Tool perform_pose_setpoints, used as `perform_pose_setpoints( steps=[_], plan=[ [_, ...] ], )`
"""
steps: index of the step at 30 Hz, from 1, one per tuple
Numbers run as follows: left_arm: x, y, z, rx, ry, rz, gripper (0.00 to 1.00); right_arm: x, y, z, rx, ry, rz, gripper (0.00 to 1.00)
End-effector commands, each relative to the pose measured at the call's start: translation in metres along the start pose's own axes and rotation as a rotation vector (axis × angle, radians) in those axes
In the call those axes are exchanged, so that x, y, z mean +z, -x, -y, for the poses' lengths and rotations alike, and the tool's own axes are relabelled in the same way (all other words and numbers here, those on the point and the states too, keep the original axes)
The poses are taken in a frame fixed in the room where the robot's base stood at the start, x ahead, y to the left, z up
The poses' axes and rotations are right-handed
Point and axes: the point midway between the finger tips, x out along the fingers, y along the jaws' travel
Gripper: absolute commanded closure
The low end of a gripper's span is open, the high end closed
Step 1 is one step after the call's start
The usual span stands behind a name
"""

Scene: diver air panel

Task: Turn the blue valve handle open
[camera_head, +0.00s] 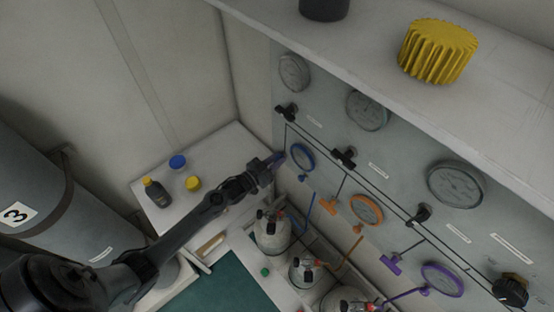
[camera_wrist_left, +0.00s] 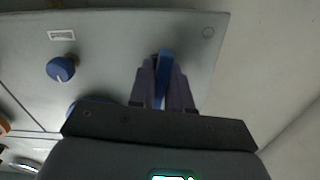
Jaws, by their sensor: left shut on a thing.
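The blue valve handle (camera_wrist_left: 165,66) shows in the left wrist view as a narrow blue bar between the two finger pads. My left gripper (camera_wrist_left: 164,82) is shut on it, close in front of the grey panel. In the head view my left gripper (camera_head: 278,160) is at the panel's left end, beside the blue-ringed gauge (camera_head: 302,157). There the gripper mostly hides the blue handle, so I cannot tell its angle. A round blue knob (camera_wrist_left: 61,69) is left of the fingers in the wrist view. My right gripper is not in view.
An orange handle (camera_head: 328,204) and a purple handle (camera_head: 391,264) are farther right along the panel (camera_head: 400,130). A shelf (camera_head: 370,40) overhangs it. Gas bottles (camera_head: 271,235) stand below. A side table (camera_head: 222,152) holds a dark bottle (camera_head: 157,193) and caps.

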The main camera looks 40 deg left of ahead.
Motion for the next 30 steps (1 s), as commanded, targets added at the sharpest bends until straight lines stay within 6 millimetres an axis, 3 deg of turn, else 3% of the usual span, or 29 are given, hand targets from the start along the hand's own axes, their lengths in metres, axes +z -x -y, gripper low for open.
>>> perform_pose_setpoints(
  steps=[12, 13, 17, 30],
  plan=[
    [0.0003, 0.0, 0.0, 0.0, 0.007, 0.0, 1.0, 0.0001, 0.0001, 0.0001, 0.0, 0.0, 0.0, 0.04],
    [0.0003, 0.0, 0.0, 0.0, 0.007, 0.0, 0.79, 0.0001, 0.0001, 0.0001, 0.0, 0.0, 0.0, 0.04],
    [0.0003, 0.0001, 0.0, 0.0, 0.007, 0.0, 0.61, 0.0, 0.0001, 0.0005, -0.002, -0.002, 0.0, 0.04],
    [0.0018, 0.0093, -0.0002, 0.0, 0.006, 0.002, 0.61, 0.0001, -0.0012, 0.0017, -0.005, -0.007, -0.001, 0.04]
  ],
)
